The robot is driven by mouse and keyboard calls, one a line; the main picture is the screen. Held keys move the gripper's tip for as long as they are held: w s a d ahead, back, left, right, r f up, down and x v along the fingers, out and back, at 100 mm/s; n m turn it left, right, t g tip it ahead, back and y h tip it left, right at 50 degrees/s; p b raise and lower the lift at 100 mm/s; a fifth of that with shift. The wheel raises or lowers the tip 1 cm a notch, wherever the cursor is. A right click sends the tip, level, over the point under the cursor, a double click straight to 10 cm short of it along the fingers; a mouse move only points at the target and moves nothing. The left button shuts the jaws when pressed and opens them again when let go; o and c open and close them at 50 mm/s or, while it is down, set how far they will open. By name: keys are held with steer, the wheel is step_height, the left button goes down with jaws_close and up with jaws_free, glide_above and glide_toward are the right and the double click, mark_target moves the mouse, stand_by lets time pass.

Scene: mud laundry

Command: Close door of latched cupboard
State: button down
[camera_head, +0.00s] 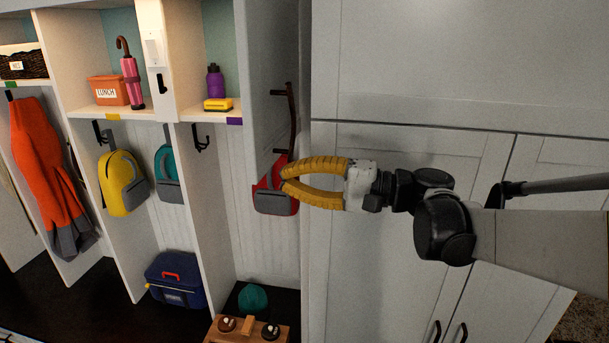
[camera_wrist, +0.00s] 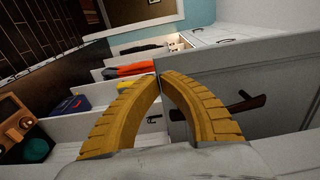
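A pale panel (camera_head: 272,50) with a dark brown handle (camera_head: 291,112) stands at the left edge of the tall white cupboard (camera_head: 400,60). It looks like a cupboard door seen steeply from the side, standing out from the front. In the wrist view the panel (camera_wrist: 285,78) fills the right side, with its handle (camera_wrist: 235,110) behind my right finger. My gripper (camera_head: 284,178) has yellow curved fingers whose tips meet, with nothing between them. The tips are near the handle's lower end in the head view; contact cannot be told. The latch cannot be made out.
Open cubbies on the left hold a yellow backpack (camera_head: 122,182), a red bag (camera_head: 275,195) behind my fingers, and a blue lunch bag (camera_head: 174,279). A wooden box (camera_head: 248,328) stands at the bottom. Lower white doors (camera_head: 375,260) lie behind my arm.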

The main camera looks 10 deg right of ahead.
mark_target(263, 175)
steer(key=shift+p+x, duration=0.3)
steer(key=shift+x, duration=1.45)
